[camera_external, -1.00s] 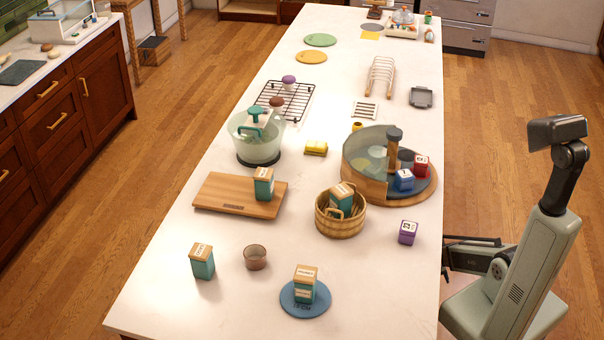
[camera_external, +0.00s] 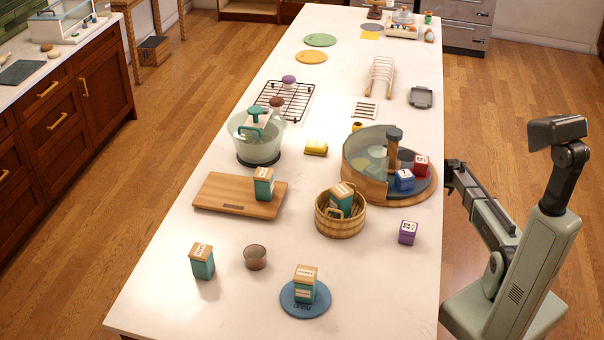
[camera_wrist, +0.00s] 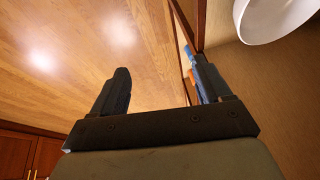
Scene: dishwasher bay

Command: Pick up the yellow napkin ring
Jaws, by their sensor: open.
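A small yellow ring-like object (camera_external: 357,126), which looks like the napkin ring, sits on the white counter just behind the round wooden turntable with its clear curved wall. It is small, and I cannot make out its hole. It is not seen in the wrist view. My gripper is at the dark end of my arm, beside the counter's right edge, well to the right of the ring. In the wrist view my gripper (camera_wrist: 158,73) is open, its two dark fingers wide apart with nothing between them.
The turntable (camera_external: 425,190) carries a red and a blue box. A purple box (camera_external: 408,232) stands near the right edge. A yellow sponge-like block (camera_external: 316,148), a glass pot (camera_external: 250,145) and a wooden basket (camera_external: 340,222) are nearby. Open counter lies right of the rack (camera_external: 287,100).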

